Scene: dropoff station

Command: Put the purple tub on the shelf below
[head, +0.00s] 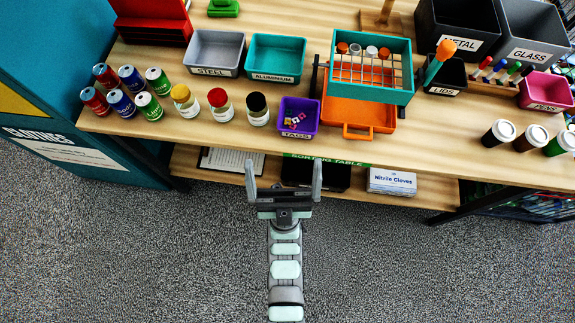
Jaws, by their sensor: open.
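The purple tub (285,128) is a small square bin with a "TAGS" label. It stands near the front edge of the table top, right of the jars, with several small coloured tags inside. My gripper (284,181) is open and empty. In the picture it lies just below the tub, near the table's front edge, with its two fingers apart and pointing toward the table. The lower shelf (430,190) runs under the table top and is partly hidden by it and by my gripper.
On the lower shelf stand a nitrile gloves box (391,182), a dark box (327,176) and a paper sheet (230,160). On top, jars (219,105) stand left of the tub and an orange tray (358,112) right. Bare shelf shows right of the gloves box.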

